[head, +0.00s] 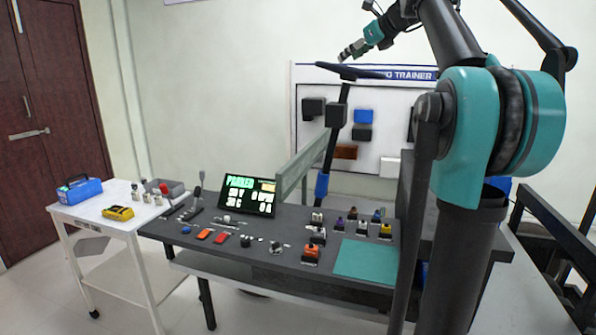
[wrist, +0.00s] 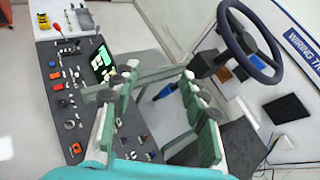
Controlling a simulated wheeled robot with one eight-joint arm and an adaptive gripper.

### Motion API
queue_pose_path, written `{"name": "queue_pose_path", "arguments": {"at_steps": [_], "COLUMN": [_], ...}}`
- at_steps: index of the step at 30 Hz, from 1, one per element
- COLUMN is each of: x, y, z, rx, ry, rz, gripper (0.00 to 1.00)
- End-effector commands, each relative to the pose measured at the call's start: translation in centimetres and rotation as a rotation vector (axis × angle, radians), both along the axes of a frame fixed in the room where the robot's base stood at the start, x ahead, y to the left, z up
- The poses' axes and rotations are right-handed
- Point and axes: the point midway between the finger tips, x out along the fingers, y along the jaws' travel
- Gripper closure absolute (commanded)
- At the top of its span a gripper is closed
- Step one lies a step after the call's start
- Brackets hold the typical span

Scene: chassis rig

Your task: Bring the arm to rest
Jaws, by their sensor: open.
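My gripper (head: 352,48) is raised high in the head view, at the end of my teal and dark arm. It appears above or in front of the steering wheel (head: 345,73); the gap between them is hard to judge. In the wrist view my gripper (wrist: 150,88) has its grey-green fingers spread, with nothing held between them. The steering wheel (wrist: 250,42) stands at the upper right there, apart from the fingers.
A dark bench (head: 225,255) carries a lit display (head: 249,194), switches, connectors and a teal mat (head: 367,260). A white trolley (head: 90,212) holds a blue toolbox (head: 80,191) and a yellow meter (head: 118,212). A trainer board (head: 385,110) stands behind. Floor at the left is clear.

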Motion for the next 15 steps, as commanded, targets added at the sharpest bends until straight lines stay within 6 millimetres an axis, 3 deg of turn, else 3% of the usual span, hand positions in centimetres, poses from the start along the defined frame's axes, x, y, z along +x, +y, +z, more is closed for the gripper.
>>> {"name": "queue_pose_path", "arguments": {"at_steps": [8, 15], "x": [-0.4, -1.7], "y": [0.6, 1.2], "z": [-4.7, -12.2], "rx": [-0.166, -0.409], "ry": [-0.033, -0.082], "rz": [0.099, 0.256], "gripper": [0.56, 0.56]}}
